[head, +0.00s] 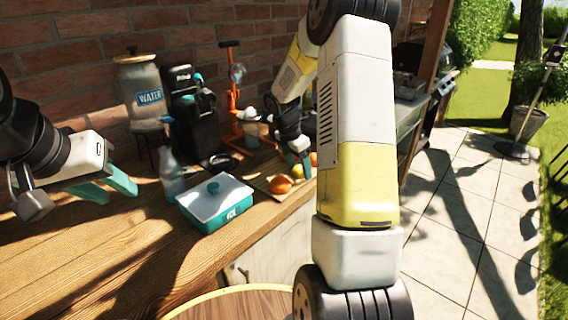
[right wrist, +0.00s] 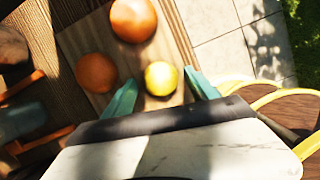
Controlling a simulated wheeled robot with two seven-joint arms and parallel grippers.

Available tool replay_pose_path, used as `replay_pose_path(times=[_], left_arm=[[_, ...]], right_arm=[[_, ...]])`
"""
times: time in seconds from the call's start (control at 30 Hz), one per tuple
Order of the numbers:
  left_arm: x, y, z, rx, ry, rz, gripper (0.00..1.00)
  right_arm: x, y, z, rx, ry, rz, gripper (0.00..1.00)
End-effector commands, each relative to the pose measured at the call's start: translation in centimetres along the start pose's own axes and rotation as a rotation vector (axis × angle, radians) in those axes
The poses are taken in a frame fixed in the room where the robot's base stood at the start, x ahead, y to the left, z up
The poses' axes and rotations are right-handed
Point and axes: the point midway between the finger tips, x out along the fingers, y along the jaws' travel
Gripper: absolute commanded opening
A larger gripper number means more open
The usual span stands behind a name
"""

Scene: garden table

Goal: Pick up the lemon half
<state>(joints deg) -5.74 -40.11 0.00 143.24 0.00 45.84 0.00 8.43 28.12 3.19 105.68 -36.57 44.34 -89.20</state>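The lemon half (right wrist: 161,78) is a round yellow piece on a wooden cutting board (right wrist: 178,45) in the right wrist view. It lies between the two teal fingertips of my right gripper (right wrist: 161,91), which is open. I cannot tell how high the fingers are above the board. In the head view the lemon half (head: 297,171) is a small yellow patch, partly hidden by my right gripper (head: 298,166). My left gripper (head: 108,187) is at the left over the wooden table, its teal fingers apart and empty.
Two orange fruits lie close by, one (right wrist: 96,72) left of the lemon half and one (right wrist: 133,18) beyond it. A teal box with a white lid (head: 215,200), a spray bottle (head: 171,175), a water dispenser (head: 143,92) and an orange juicer stand (head: 234,95) stand on the table (head: 110,260).

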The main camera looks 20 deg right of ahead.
Motion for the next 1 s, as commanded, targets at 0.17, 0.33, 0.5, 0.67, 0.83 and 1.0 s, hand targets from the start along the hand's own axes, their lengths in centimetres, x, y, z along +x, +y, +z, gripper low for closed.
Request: replay_pose_path(times=[0.17,0.33,0.5,0.67,0.83,1.0], left_arm=[[0.0,0.0,0.0,0.0,0.0,0.0,0.36],[0.0,0.0,0.0,0.0,0.0,0.0,0.36],[0.0,0.0,0.0,0.0,0.0,0.0,0.36],[0.0,0.0,0.0,0.0,0.0,0.0,0.36],[0.0,0.0,0.0,0.0,0.0,0.0,0.36],[0.0,0.0,0.0,0.0,0.0,0.0,0.36]], right_arm=[[0.0,0.0,0.0,0.0,0.0,0.0,0.29],[0.0,0.0,0.0,0.0,0.0,0.0,0.09],[-0.1,0.0,0.0,0.0,0.0,0.001,0.09],[-0.7,0.0,0.2,0.001,-0.001,0.002,0.09],[-2.6,0.0,0.8,0.003,-0.001,0.002,0.09],[-4.2,-1.3,-0.9,-0.004,0.001,0.0,0.09]])
